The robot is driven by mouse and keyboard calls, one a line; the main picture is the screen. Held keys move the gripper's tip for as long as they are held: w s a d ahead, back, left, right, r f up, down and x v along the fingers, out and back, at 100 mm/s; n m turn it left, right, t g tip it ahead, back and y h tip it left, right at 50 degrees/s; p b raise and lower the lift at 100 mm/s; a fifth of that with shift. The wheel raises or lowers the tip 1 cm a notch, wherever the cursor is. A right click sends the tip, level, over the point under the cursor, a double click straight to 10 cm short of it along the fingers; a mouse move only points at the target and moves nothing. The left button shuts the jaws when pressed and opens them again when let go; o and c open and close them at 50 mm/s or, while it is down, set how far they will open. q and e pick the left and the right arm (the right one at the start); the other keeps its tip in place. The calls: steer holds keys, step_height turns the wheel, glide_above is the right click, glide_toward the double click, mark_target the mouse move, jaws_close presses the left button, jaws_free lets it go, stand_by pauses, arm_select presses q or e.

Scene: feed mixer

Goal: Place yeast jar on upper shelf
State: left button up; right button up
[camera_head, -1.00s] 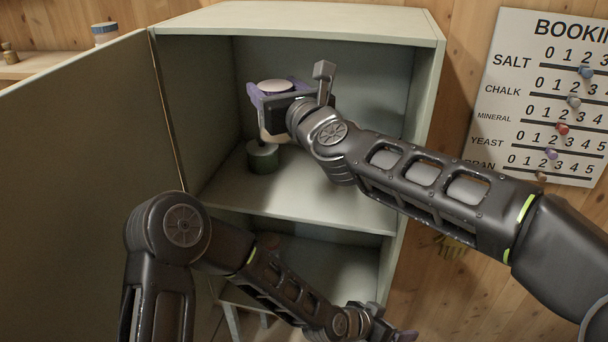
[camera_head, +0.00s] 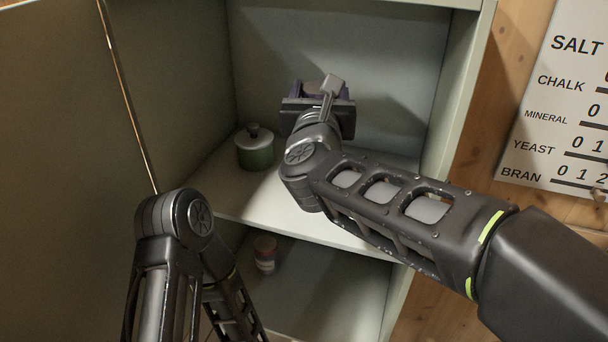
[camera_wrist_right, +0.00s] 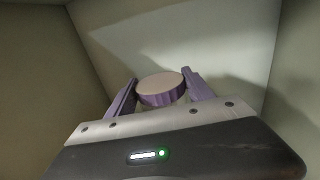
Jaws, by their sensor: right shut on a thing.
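My right gripper (camera_head: 318,92) is shut on the yeast jar (camera_wrist_right: 160,87) inside the cabinet. In the right wrist view the jar's round pale top with a purple ridged edge sits between the two purple fingers. In the head view only a little of the jar's top (camera_head: 316,88) shows; the gripper and wrist hide its body. The gripper is over the back part of the upper shelf (camera_head: 285,205). I cannot tell whether the jar's base touches the shelf. My left arm is at the lower left, and its gripper is outside the frame.
A green lidded pot (camera_head: 256,150) stands on the upper shelf, left of my right gripper. A small jar (camera_head: 265,254) with a reddish band stands on the lower shelf. The open cabinet door (camera_head: 60,150) is at the left. The upper shelf's front is clear.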

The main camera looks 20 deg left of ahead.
steer(key=shift+f, duration=3.15)
steer(key=shift+f, duration=1.85)
steer(key=shift+f, duration=0.15)
steer(key=o, duration=1.4)
